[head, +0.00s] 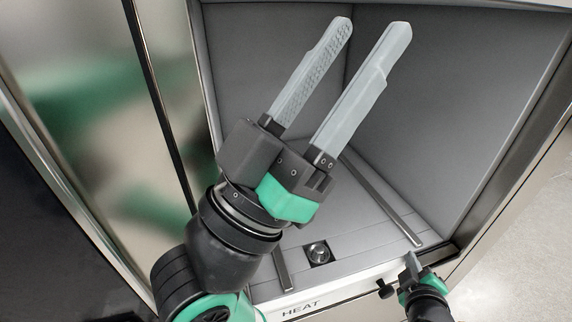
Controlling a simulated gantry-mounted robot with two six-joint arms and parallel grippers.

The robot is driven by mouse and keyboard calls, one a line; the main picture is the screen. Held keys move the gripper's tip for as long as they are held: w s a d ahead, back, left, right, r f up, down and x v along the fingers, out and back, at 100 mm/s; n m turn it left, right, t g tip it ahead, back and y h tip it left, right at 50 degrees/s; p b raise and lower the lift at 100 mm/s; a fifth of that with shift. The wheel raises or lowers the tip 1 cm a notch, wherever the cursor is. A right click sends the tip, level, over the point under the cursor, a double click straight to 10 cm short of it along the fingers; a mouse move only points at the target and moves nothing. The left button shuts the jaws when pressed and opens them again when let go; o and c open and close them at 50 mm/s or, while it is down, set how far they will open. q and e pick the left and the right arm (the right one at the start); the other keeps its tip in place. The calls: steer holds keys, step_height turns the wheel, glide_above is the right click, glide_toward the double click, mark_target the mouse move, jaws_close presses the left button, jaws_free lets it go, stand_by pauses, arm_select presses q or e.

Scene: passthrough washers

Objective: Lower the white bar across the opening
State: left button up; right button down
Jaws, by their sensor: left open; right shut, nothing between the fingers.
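I cannot make out a separate white bar across the opening. A white strip marked HEAT (352,298) runs along the bottom front, partly hidden. The opening (470,90) is a grey metal chamber and shows uncovered. My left gripper (369,28) is large in the middle, in front of the chamber; its two long grey fingers are parallel, apart and empty, pointing up and slightly right. My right gripper (410,260) is small at the lower right, near the chamber's front right corner, with its fingers together and nothing between them.
Two metal rails (385,205) lie on the chamber floor with a round drain fitting (318,253) between them. A shiny metal panel (100,110) stands at the left. A metal frame post (520,165) edges the right side; pale floor (530,240) lies beyond.

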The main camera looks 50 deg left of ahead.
steer(key=f, duration=0.2)
steer(key=shift+s+d+f+g, duration=0.25)
steer(key=shift+d+f+g, duration=0.05)
steer(key=shift+f, duration=0.05)
steer(key=s+d+r+p, duration=0.1)
steer(key=d+r+p, duration=0.2)
steer(key=r+p, duration=0.2)
steer(key=s+d+r+p, duration=0.1)
steer(key=d+r+p, duration=0.2)
steer(key=r+p, duration=0.2)
step_height(320, 180, up, 4)
steer(key=shift+f, duration=0.1)
